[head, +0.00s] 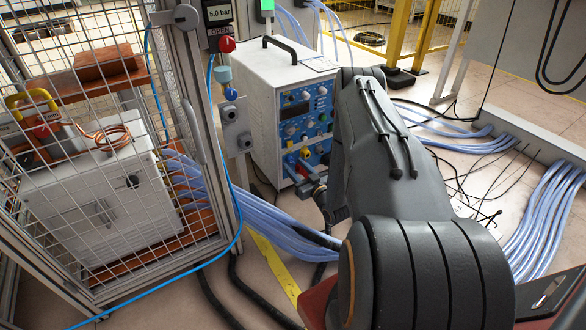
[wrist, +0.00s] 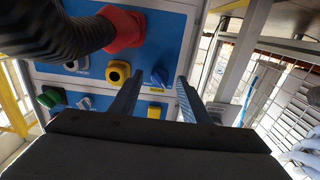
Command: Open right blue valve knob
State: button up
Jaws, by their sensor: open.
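In the wrist view a blue knob (wrist: 160,76) sits on the blue front panel (wrist: 180,45). My gripper (wrist: 159,80) is open, and its two fingers point at the panel. The blue knob shows between the fingertips; I cannot tell whether they reach around it. In the head view the panel (head: 305,112) is on the front of a white cabinet (head: 276,70). My gripper (head: 308,183) is low in front of it, partly behind my arm.
A red connector (wrist: 124,29) with a thick black hose (wrist: 60,36) is close to the knob. Yellow sockets (wrist: 117,72) and a green knob (wrist: 48,98) are nearby. A mesh cage (head: 110,150) stands left, with pale blue hoses (head: 265,220) across the floor.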

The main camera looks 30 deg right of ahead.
jog(key=shift+w, duration=0.8)
jog(key=c, duration=1)
jog(key=shift+c, duration=0.2)
jog(key=shift+m, duration=0.4)
jog(key=m+p, duration=0.2)
jog(key=m, duration=0.1)
jog(key=shift+s+a+m, duration=0.1)
jog(key=shift+m, duration=0.2)
jog(key=m+p, duration=0.2)
jog(key=m, duration=0.2)
jog(key=shift+m, duration=0.3)
jog(key=m+p, duration=0.1)
jog(key=m, duration=0.3)
jog(key=shift+m, duration=0.3)
jog(key=shift+m+p, duration=0.35)
jog(key=shift+m, duration=1.85)
jog(key=shift+a, duration=0.1)
